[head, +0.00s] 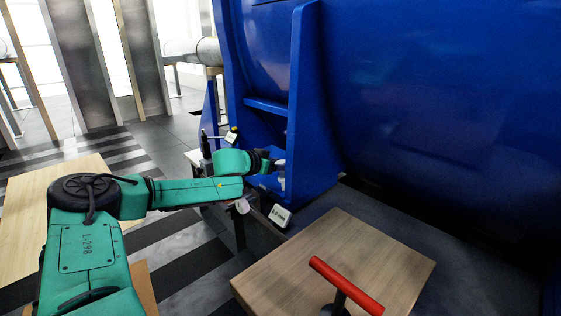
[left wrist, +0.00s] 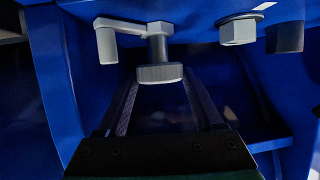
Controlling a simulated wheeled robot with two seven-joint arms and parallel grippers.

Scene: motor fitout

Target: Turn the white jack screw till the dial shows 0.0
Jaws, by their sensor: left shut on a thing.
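The white jack screw (left wrist: 160,73) hangs in front of the blue motor frame in the left wrist view, with a side arm and a short post (left wrist: 107,46) to its left. My left gripper (left wrist: 160,80) is shut on the screw's round lower head, one finger on each side. In the head view my left gripper (head: 274,166) reaches the pale screw (head: 282,180) at the blue frame; the contact is small there. A white-framed dial (head: 280,215) stands just below; its digits are too small to read surely. My right gripper is not in view.
The large blue motor housing (head: 430,90) fills the right side. A wooden tabletop (head: 330,250) is in front, with a red-handled tool (head: 345,285) over it. A second small white display (head: 231,138) is behind my forearm. A grey hex bolt (left wrist: 238,31) is right of the screw.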

